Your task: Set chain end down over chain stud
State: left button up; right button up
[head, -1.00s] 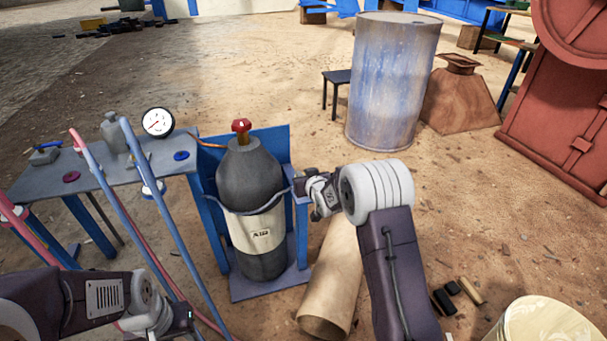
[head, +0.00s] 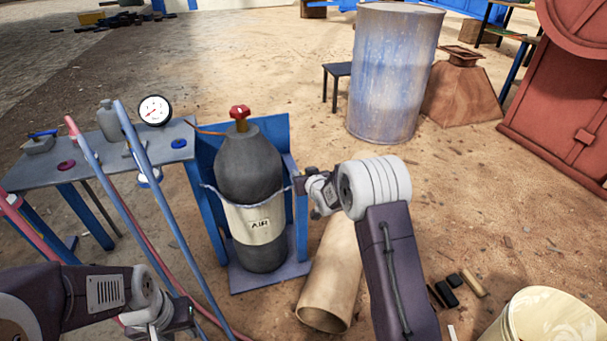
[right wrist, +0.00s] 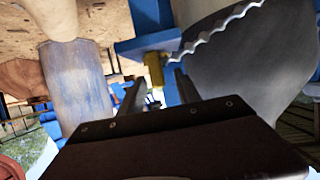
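A dark grey gas cylinder (head: 250,170) with a white AIR band and red valve stands upright in a blue stand (head: 205,150). A thin chain (head: 225,207) runs across its front toward the stand's right post. In the right wrist view the chain (right wrist: 222,25) reaches the blue post near a small yellow piece (right wrist: 154,68); I cannot tell whether this is the stud or the chain end. My right gripper (head: 302,186) is at that post; its fingers (right wrist: 158,90) show on either side below the yellow piece, and their grip is unclear. My left gripper (head: 190,315) is low at left, away from the chain.
A grey table (head: 95,155) with a gauge (head: 154,110) stands left, with hoses in front of it. A cardboard tube (head: 332,275) lies below my right arm. A blue drum (head: 395,75) stands behind, and a cream bucket (head: 540,320) is at front right.

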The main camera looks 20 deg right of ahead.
jog(key=p+v, duration=0.4)
jog(key=v, duration=0.5)
dwell(0.5)
notch_tip(320, 180, up, 9)
jog(key=s+a+p, duration=0.2)
jog(key=s+f+g, duration=0.4)
jog(key=s, duration=0.5)
jog(key=s+f+g+p, duration=0.1)
jog(key=s+f+g, duration=0.25)
jog(key=s, duration=0.65)
jog(key=s+f+g, duration=0.3)
jog(key=s+g, duration=0.2)
jog(key=s, duration=0.4)
notch_tip(320, 180, up, 37)
jog(key=p, duration=3.7)
jog(key=shift+a+m, duration=0.2)
jog(key=shift+m, duration=0.1)
